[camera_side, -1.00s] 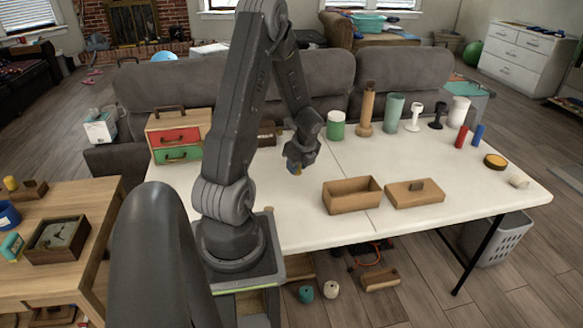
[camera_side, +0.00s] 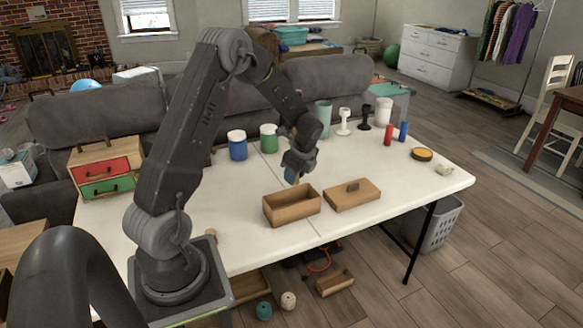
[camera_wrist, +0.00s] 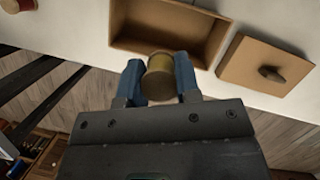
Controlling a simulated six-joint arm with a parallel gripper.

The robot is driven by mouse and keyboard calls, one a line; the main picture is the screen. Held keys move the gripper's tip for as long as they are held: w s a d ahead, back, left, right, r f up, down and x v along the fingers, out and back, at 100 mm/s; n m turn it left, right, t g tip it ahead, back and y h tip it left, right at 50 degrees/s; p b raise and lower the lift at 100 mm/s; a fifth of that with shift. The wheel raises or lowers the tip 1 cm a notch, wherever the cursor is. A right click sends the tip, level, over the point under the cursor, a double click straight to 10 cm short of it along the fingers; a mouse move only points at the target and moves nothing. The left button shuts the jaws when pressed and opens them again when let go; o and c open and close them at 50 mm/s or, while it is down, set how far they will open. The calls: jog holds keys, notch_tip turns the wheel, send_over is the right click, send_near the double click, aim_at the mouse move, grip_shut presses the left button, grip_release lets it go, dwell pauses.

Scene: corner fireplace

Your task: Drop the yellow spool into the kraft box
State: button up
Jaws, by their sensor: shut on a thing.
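The yellow spool (camera_wrist: 160,77) is between the blue fingers of my gripper (camera_wrist: 160,80) in the wrist view, and the fingers are shut on it. In the side view my gripper (camera_side: 292,179) hangs above the table at the rear of the open kraft box (camera_side: 283,213); the spool is mostly hidden there. The box, seen empty in the wrist view (camera_wrist: 208,61), lies just beyond the spool, which overlaps its near wall in the picture. I cannot tell whether the spool is over the opening.
The kraft lid (camera_side: 352,197) with a dark knob lies right of the box. A blue jar (camera_side: 237,146) and a green jar (camera_side: 268,139) stand behind. A red and green drawer cabinet (camera_side: 104,170) is at the left. The table's front right is clear.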

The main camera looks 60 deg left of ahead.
jog(key=shift+f, duration=1.35)
jog(key=o, duration=1)
jog(key=shift+c, duration=0.2)
jog(key=v, duration=1.4)
